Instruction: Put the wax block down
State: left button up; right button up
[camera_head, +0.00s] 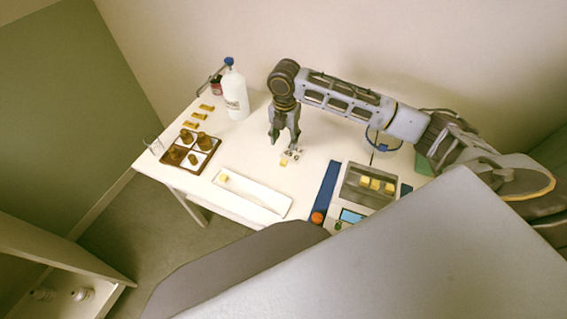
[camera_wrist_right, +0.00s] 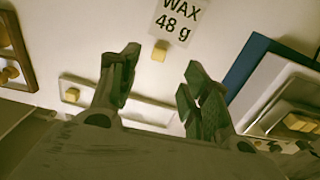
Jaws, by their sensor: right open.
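A small yellow wax block (camera_head: 284,163) lies on the white table by a printed card (camera_head: 292,153). In the right wrist view the block (camera_wrist_right: 159,50) lies beside the card (camera_wrist_right: 178,17), which reads "WAX 48 g". My right gripper (camera_head: 285,142) points down above the table near the card. Its fingers (camera_wrist_right: 160,78) are apart with nothing between them. Another wax block (camera_head: 223,178) sits at the left end of a long white tray (camera_head: 262,197). My left gripper is not in view.
Several yellow blocks (camera_head: 376,184) sit in a grey tray at the right, beside a blue strip (camera_head: 325,188).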

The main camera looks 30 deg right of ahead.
send_over(284, 159)
jog(key=shift+f, duration=2.7)
jog(key=shift+f, duration=0.1)
jog(key=shift+f, duration=2.5)
jog(key=shift+s, duration=0.1)
jog(key=shift+c, duration=0.5)
jog(key=c, duration=0.7)
jog(key=shift+c, duration=0.2)
jog(key=shift+r, duration=0.1)
notch_tip(284, 159, up, 10)
